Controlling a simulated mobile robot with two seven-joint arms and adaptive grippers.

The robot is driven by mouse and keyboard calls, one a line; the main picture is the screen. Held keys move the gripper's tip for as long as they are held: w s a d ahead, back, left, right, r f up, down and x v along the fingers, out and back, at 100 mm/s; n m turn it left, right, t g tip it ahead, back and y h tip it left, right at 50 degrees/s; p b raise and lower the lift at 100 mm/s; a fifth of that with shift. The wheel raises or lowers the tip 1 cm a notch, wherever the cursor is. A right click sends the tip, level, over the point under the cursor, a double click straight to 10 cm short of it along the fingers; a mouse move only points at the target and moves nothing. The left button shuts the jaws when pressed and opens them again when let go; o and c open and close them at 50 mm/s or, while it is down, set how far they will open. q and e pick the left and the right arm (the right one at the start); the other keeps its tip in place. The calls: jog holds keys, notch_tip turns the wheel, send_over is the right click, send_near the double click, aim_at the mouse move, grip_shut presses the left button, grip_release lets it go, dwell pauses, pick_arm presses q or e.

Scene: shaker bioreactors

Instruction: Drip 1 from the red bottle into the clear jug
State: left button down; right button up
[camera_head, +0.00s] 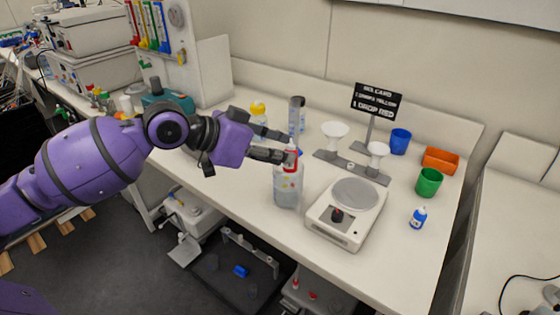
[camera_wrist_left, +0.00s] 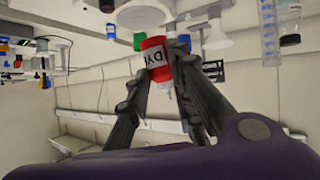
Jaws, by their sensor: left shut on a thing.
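My left gripper (camera_head: 285,156) is shut on the red bottle (camera_head: 290,168), whose white tip points up. In the left wrist view the red bottle (camera_wrist_left: 155,58) sits between the fingers (camera_wrist_left: 165,62), with part of a white label showing; that picture is upside down. The clear jug (camera_head: 287,197) stands on the bench left of the scale. In the head view the bottle overlaps the jug's upper part; I cannot tell the gap between them. My right gripper is not in view.
A scale (camera_head: 345,215) stands right of the jug. Behind are white funnels (camera_head: 335,131) on a stand and a black card (camera_head: 376,101). Blue (camera_head: 400,141), green (camera_head: 429,182) and orange (camera_head: 440,160) containers and a blue bottle (camera_head: 418,218) are right. A yellow-topped bottle (camera_head: 258,108) stands behind my gripper.

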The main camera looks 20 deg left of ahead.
pick_arm(q)
jog(key=f+b, duration=0.1)
jog(key=a+f+m+t+b, duration=0.1)
jog(key=b, duration=0.1)
jog(key=shift+w+f+m+t, duration=0.15)
jog(key=shift+w+m+t, duration=0.05)
jog(key=shift+m+t, duration=0.1)
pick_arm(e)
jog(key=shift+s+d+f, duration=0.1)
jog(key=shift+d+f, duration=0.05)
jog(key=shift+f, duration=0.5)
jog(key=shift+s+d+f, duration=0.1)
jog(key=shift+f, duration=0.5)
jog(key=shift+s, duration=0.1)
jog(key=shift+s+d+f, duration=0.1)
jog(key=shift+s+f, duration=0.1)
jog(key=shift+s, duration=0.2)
